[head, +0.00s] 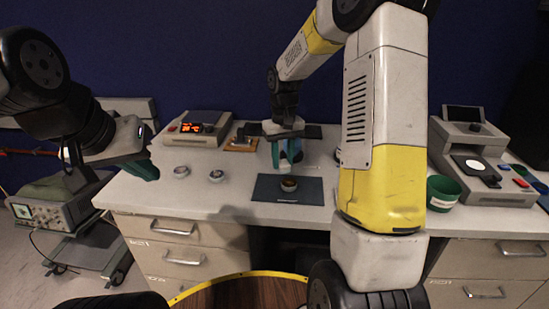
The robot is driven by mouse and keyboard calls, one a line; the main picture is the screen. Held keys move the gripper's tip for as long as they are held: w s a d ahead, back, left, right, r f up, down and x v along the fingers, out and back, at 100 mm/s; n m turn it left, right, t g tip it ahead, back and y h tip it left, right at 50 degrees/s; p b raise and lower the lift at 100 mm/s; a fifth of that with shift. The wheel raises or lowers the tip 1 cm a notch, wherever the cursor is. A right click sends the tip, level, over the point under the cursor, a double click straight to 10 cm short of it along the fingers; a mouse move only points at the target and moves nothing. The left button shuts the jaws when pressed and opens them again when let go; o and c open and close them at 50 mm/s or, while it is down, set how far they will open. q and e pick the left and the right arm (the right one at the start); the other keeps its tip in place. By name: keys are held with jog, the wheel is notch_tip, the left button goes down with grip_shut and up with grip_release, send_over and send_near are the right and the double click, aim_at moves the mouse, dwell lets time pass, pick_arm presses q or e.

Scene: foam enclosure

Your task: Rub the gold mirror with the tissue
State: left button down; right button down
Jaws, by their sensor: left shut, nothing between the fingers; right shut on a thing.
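The gold mirror (288,185), a small round piece with a brownish-gold look, lies on a dark blue mat (265,189) in the middle of the bench. My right gripper (285,166) reaches down from above with its teal fingers just over and behind the mirror, with a small gap seeming to show between them. My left gripper (150,172) is shut and empty off the bench's left side.
Two silvery round pieces (181,171) (215,175) stand left of the mat. A device with a red display (197,128) is behind them. A green cup (443,193) and a grey instrument (468,160) stand at the right. My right arm hides part of the bench.

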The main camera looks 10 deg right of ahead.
aim_at(282, 162)
jog(key=shift+r, duration=1.65)
